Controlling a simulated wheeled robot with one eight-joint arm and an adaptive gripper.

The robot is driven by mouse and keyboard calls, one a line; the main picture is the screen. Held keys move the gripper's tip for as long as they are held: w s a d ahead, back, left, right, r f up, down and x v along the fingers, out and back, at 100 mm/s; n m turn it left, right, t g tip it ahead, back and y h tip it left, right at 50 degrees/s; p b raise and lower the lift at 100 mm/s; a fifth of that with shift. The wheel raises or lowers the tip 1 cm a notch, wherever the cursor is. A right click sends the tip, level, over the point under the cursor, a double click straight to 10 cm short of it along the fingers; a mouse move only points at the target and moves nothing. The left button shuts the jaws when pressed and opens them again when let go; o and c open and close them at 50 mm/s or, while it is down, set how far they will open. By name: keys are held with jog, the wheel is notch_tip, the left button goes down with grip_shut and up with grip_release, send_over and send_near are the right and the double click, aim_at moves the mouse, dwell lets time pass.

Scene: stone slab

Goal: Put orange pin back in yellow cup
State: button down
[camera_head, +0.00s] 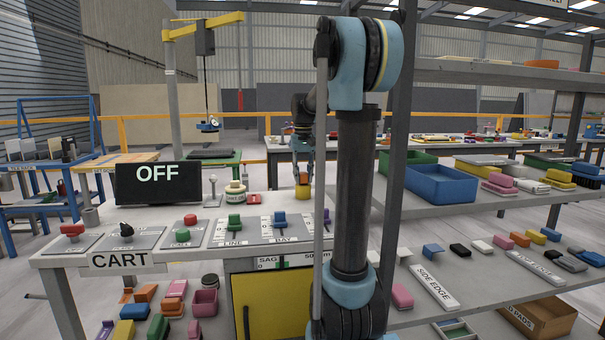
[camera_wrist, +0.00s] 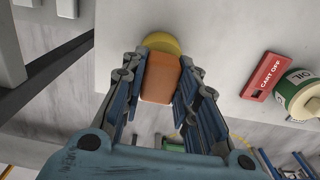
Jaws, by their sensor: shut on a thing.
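The orange pin (camera_wrist: 160,80) is a block-shaped piece between the blue fingers of my gripper (camera_wrist: 162,72). The gripper is shut on it. The yellow cup (camera_wrist: 162,41) shows just past the pin's far end in the wrist view, partly hidden by it. In the head view my gripper (camera_head: 302,156) points down over the back right of the cart top, with the yellow cup (camera_head: 302,194) directly below. The orange pin (camera_head: 302,178) shows just above the cup. I cannot tell whether its lower end is inside the cup.
The cart top (camera_head: 262,207) has several switch panels in front. A shelf rack with a blue bin (camera_head: 440,185) stands right.

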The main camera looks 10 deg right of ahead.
jog(key=shift+f, duration=0.25)
jog(key=c, duration=1.2)
grip_release()
jog(key=shift+r, duration=0.15)
